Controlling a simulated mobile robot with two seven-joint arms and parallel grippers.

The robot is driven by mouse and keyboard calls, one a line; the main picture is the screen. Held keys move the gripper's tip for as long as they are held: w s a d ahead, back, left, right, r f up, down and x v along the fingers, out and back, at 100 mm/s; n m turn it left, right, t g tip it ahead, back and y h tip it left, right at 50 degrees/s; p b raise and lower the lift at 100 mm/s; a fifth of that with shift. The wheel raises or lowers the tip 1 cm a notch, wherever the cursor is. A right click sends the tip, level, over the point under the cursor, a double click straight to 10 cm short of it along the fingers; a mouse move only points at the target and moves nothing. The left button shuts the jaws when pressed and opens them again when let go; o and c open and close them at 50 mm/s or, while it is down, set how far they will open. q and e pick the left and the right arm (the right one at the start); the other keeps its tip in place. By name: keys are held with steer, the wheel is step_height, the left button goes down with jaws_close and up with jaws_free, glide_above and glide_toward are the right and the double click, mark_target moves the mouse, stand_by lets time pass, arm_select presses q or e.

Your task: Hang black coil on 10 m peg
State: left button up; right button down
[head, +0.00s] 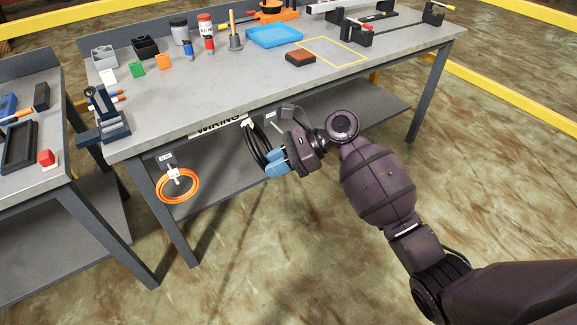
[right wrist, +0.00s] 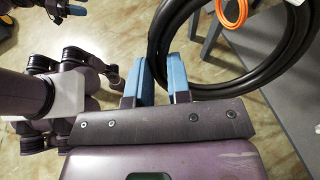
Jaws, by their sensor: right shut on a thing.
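The black coil (head: 254,148) is at the front of the workbench, below the "WIRING" label. My right gripper (head: 277,166) is shut on the lower part of its ring. In the right wrist view the coil (right wrist: 158,45) passes between the blue fingertips (right wrist: 158,80). A white piece (head: 247,123) shows at the coil's top; I cannot tell whether it is a peg or a tie, or whether the coil rests on it. The peg labels are too small to read. My left gripper (right wrist: 77,10) shows partly at the top left of the right wrist view; its opening is unclear.
An orange coil (head: 178,186) hangs on a white holder (head: 174,174) to the left on the same bench front. A lower shelf (head: 330,122) lies behind the coils. Bench legs (head: 178,232) stand at the left. The floor in front is clear.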

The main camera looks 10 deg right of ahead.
steer(key=w+d+r+m+t+h, duration=0.2)
steer(key=d+m+t, duration=0.4)
steer(key=t, duration=0.3)
steer(key=w+d+r+m+t+h, duration=0.3)
steer(key=w+d+m+t, duration=0.3)
steer(key=t, duration=0.4)
steer(key=shift+w+d+m+h+b, duration=0.4)
steer(key=shift+d+m+h, duration=0.1)
steer(key=shift+d+m, duration=0.25)
steer(key=shift+a+t, duration=0.1)
steer(key=shift+t, duration=0.2)
